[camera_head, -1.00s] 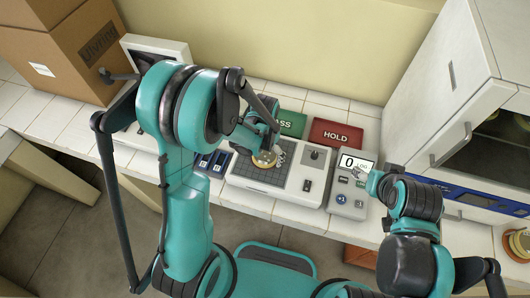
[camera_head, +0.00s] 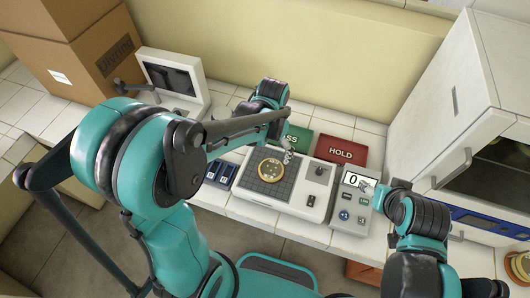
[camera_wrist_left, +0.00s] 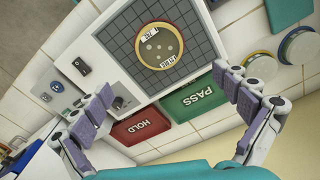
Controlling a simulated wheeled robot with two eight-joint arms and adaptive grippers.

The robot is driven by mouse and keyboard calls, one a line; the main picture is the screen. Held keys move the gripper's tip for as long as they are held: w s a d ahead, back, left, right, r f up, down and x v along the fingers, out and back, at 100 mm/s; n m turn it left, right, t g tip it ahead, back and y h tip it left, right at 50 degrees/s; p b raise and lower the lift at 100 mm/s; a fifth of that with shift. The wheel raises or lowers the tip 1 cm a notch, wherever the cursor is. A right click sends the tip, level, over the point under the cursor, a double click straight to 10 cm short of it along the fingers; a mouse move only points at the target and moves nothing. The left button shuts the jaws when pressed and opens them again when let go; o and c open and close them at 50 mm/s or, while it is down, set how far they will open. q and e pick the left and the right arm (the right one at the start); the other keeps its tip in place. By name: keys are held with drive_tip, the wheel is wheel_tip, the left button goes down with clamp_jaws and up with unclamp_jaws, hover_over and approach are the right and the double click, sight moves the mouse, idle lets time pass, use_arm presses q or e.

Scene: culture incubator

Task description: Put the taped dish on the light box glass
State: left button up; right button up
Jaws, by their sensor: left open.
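The round dish (camera_head: 271,172) lies flat on the dark gridded glass of the light box (camera_head: 255,190). In the left wrist view the dish (camera_wrist_left: 159,46) has an amber rim, several pale spots and white marked strips at two edges. The grid (camera_wrist_left: 130,22) shows around it. My left gripper (camera_head: 288,157) is above and behind the dish, apart from it. In the left wrist view its fingers (camera_wrist_left: 165,100) are spread wide with nothing between them. My right gripper (camera_head: 366,187) is by the counter device; its finger opening is too small to judge.
A green PASS tray (camera_wrist_left: 200,98) and red HOLD tray (camera_head: 340,149) lie behind the light box. The counter device (camera_head: 350,212) stands to its right. Two round lidded items (camera_wrist_left: 261,67) (camera_wrist_left: 300,46) sit beyond PASS. A white incubator (camera_head: 450,110) stands right, cardboard boxes (camera_head: 75,45) left.

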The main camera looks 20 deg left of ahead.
use_arm(q)
drive_tip(key=s+a+r+n+t, duration=0.4)
drive_tip(key=s+r+t, duration=0.3)
drive_tip(key=s+r, duration=0.3)
drive_tip(key=shift+a+r+n, duration=0.25)
drive_tip(key=shift+a+n, duration=0.05)
drive_tip(key=shift+n, duration=0.1)
wheel_tip(320, 180, down, 14)
drive_tip(key=b, duration=1.3)
drive_tip(key=shift+r+b, duration=0.2)
drive_tip(key=shift+b, duration=0.1)
